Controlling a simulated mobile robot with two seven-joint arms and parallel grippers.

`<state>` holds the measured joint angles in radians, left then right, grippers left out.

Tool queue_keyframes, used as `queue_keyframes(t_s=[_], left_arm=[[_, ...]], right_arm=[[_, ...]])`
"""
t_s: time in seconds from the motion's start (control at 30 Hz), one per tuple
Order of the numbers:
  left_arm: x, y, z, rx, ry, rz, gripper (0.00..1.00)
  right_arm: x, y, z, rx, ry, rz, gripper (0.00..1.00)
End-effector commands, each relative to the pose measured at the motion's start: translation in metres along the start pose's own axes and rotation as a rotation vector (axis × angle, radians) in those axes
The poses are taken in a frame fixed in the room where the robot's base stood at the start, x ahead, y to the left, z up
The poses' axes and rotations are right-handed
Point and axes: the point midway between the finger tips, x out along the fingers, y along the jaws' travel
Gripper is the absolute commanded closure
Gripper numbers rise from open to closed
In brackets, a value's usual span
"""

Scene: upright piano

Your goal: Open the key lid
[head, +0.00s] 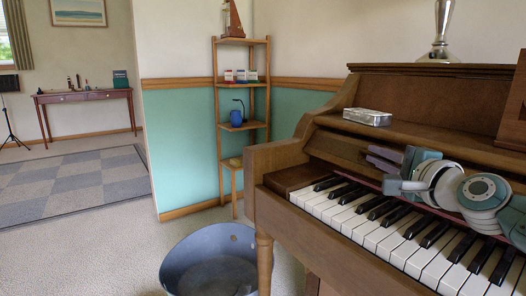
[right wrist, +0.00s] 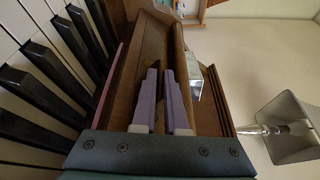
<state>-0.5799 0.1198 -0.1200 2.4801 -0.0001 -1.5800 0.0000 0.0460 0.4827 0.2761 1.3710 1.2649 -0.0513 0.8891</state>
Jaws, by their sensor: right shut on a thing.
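The piano's brown wooden key lid (head: 338,147) stands back behind the keys in the head view. The black and white keys (head: 345,222) are uncovered. My right gripper (head: 374,157) reaches in from the right above the keys. Its purple fingers are shut on the key lid, close together against the wood. The right wrist view shows the fingers (right wrist: 160,72) over the brown lid (right wrist: 150,42), with the keys (right wrist: 40,75) at left. The exact contact between the fingers is hard to see. My left gripper is in neither view.
A silver tin (head: 367,117) rests on the wooden ledge just behind the lid, close to my right fingers. A metal lamp base (head: 440,50) stands on the piano top. A blue-grey tub (head: 212,262) and a wooden shelf (head: 241,85) stand left of the piano.

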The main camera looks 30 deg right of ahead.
Motion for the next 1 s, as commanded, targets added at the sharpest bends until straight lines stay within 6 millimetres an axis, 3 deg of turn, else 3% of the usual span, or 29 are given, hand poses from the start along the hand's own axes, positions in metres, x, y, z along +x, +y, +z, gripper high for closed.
queue_keyframes(t_s=[0.2, 0.23, 0.33, 0.67, 1.0], left_arm=[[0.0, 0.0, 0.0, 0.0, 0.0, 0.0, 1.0], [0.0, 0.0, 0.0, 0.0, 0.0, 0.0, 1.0], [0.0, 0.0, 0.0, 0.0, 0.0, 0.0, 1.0], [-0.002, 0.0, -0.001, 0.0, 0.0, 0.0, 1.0], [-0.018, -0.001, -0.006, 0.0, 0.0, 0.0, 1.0]], right_arm=[[0.001, -0.003, 0.002, 0.0, -0.003, -0.007, 1.0], [0.001, -0.003, 0.002, -0.001, -0.003, -0.007, 0.89], [0.001, -0.003, 0.001, -0.001, -0.003, -0.006, 0.77], [-0.003, -0.001, 0.001, -0.001, -0.001, -0.001, 0.77], [-0.057, -0.002, 0.001, -0.002, -0.002, 0.001, 0.77]])
